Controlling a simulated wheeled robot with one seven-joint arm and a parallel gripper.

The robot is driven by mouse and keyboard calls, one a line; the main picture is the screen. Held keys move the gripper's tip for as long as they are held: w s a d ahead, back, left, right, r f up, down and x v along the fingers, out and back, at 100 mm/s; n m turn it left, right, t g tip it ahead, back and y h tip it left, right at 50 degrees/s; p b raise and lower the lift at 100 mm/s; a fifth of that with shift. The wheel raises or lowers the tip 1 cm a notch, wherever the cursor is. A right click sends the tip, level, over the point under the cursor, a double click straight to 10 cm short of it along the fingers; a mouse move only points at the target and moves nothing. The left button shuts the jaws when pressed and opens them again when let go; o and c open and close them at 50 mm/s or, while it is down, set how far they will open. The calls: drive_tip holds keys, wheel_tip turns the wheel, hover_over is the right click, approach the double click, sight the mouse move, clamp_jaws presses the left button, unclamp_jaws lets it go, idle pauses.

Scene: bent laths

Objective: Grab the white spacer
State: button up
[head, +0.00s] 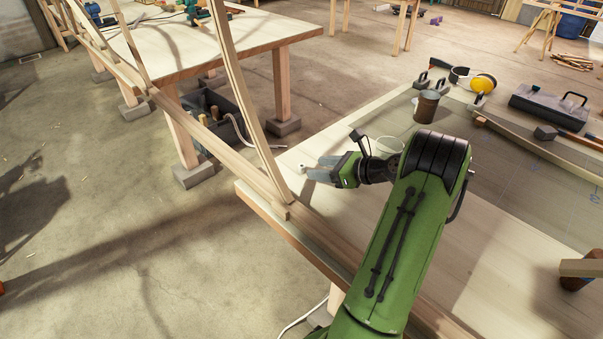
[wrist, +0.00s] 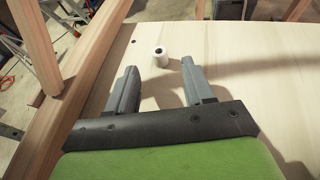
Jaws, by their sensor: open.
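The white spacer (wrist: 160,55) is a small short cylinder with a hole in its top. It stands upright on the pale wooden table top (wrist: 240,60), ahead of my fingertips in the wrist view. In the head view the spacer (head: 302,169) is a small white spot just left of my fingertips. My gripper (wrist: 158,72) is open and empty, its two grey fingers apart with bare table between them. My gripper also shows in the head view (head: 314,168), low over the table's far left part. The spacer lies beyond the fingertips, nearly in line with the gap.
A wooden beam (wrist: 75,75) runs along the table's left edge, with an upright lath (head: 244,90) rising from it. A brown cup (head: 427,106) and a clear round container (head: 389,146) stand behind my wrist. Bare table surrounds the spacer.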

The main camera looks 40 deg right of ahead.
sight(304, 167)
drive_tip(key=b+x, duration=0.2)
drive_tip(key=x, duration=0.3)
drive_tip(key=shift+w, duration=0.2)
drive_tip(key=shift+r, duration=0.1)
drive_tip(key=shift+s, duration=0.1)
clamp_jaws()
